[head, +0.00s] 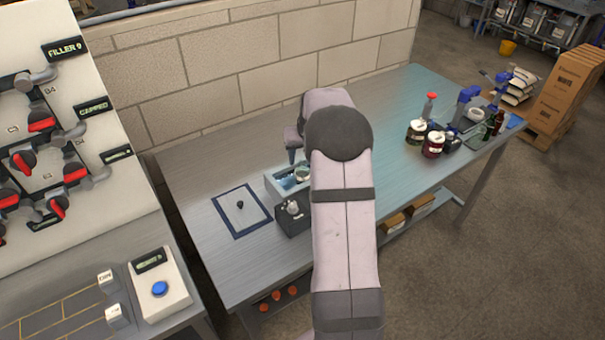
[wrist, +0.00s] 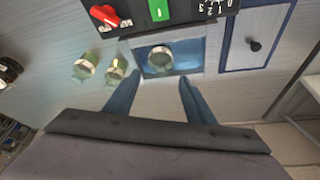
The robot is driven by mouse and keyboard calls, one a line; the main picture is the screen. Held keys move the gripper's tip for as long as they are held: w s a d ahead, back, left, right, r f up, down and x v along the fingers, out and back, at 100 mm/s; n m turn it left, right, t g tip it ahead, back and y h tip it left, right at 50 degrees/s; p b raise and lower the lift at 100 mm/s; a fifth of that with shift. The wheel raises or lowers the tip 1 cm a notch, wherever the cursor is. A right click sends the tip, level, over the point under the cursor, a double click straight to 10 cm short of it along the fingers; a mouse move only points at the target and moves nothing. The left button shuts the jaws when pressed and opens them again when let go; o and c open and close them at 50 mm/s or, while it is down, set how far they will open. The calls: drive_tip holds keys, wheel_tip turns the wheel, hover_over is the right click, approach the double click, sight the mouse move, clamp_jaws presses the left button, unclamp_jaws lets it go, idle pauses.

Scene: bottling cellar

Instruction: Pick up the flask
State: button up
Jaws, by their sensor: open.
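A round glass vessel with a pale metal-looking rim, seemingly the flask (wrist: 160,58), stands in a blue-lined bath. It shows in the head view (head: 302,173), partly covered by my arm. My gripper (wrist: 160,80) is open and empty, its two blue fingers apart, pointing toward the bath's near edge with the vessel ahead between them. In the head view my gripper (head: 291,152) is above and behind the bath, largely hidden by my arm. Two similar glass vessels, one (wrist: 85,68) beside another (wrist: 116,70), stand left of the bath in the wrist view.
The bath (head: 272,184) has a dark control box (head: 293,214) with knobs on its front. A blue-bordered mat (head: 258,218) with a small black knob lies left of it. Jars (head: 433,144) and bottles stand at the bench's right end. A block wall runs behind.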

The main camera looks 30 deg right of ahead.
sight(302, 174)
drive_tip(key=shift+p+x, duration=0.5)
drive_tip(key=shift+x, duration=0.65)
drive_tip(key=shift+f, duration=0.1)
drive_tip(key=shift+p+x, duration=1.45)
drive_tip(key=shift+x, duration=1)
drive_tip(key=c, duration=0.9)
